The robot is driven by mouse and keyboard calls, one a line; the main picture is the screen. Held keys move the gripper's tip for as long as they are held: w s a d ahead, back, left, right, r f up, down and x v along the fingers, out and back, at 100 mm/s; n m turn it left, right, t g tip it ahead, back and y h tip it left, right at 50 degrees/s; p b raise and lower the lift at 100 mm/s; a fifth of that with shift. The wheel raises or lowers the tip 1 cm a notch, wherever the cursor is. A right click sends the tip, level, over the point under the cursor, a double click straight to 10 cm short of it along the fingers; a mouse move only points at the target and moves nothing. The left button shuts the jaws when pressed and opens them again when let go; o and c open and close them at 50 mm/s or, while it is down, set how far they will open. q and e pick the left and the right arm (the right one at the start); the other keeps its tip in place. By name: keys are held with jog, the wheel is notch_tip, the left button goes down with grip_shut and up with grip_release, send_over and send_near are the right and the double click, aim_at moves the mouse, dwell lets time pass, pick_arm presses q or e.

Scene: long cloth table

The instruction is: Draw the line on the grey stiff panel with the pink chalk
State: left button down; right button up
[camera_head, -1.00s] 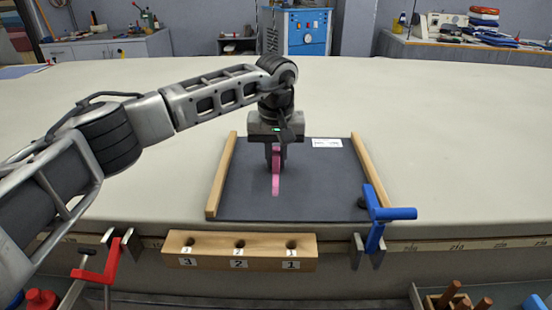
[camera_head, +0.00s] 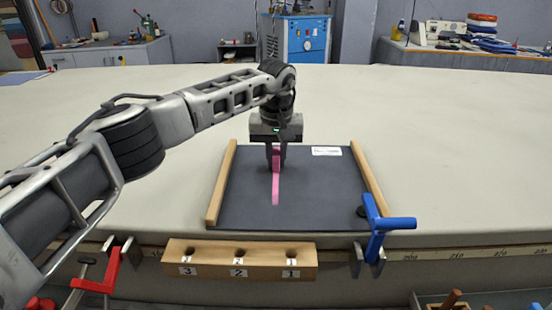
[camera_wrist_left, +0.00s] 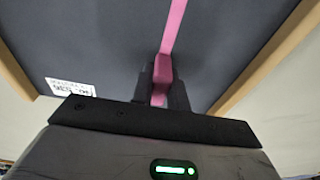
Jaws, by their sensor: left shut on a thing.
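The grey stiff panel (camera_head: 325,190) lies flat on the table between two wooden strips. A pink line (camera_head: 276,192) runs from near the panel's front part away to my left gripper (camera_head: 276,165). That gripper is shut on the pink chalk (camera_wrist_left: 159,96), which points down at the panel. In the wrist view, the line (camera_wrist_left: 174,35) leads straight to the chalk between the fingers. The fingers partly hide the chalk, and its contact with the panel is not clear. My right gripper is out of view.
A blue clamp (camera_head: 378,228) grips the table edge at the panel's front right corner. A red clamp (camera_head: 103,272) is at the front left. A wooden block with numbered holes (camera_head: 240,259) is in front. The cloth table (camera_head: 455,160) is clear to the right.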

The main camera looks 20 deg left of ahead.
pick_arm(q)
jog(key=shift+w+a, duration=0.1)
jog(key=shift+w, duration=0.25)
jog(key=shift+w, duration=0.1)
jog(key=shift+w+a, duration=0.25)
jog(key=shift+w, duration=0.55)
jog(key=shift+s+d+p, duration=0.1)
jog(key=shift+s+p, duration=0.4)
jog(key=shift+p, duration=0.3)
jog(key=shift+s+d, duration=0.15)
jog(key=shift+s, duration=0.35)
